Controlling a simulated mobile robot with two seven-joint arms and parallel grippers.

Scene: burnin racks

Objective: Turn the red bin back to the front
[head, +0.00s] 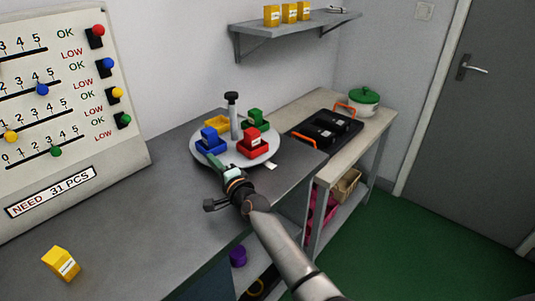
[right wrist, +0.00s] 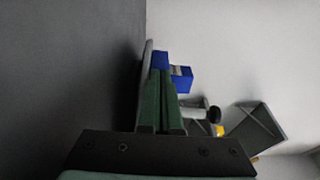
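The red bin (head: 253,149) sits on the round grey turntable (head: 235,162), on its near right side, with a white label on it. A blue bin (head: 211,146), a yellow bin (head: 216,122) and a green bin (head: 257,119) share the turntable around a post with a black knob (head: 231,97). My right gripper (head: 215,164) is at the turntable's near left edge, close to the blue bin and left of the red bin. In the right wrist view its green fingers (right wrist: 162,100) lie together, with the blue bin (right wrist: 181,79) just beyond. Contact cannot be told. My left gripper is out of view.
A small white tag (head: 271,165) lies by the turntable's near right edge. A board with sliders (head: 75,120) stands at left. A yellow box (head: 61,263) lies on the near table. A bench with black trays (head: 325,130) and a green-lidded pot (head: 364,101) is at right.

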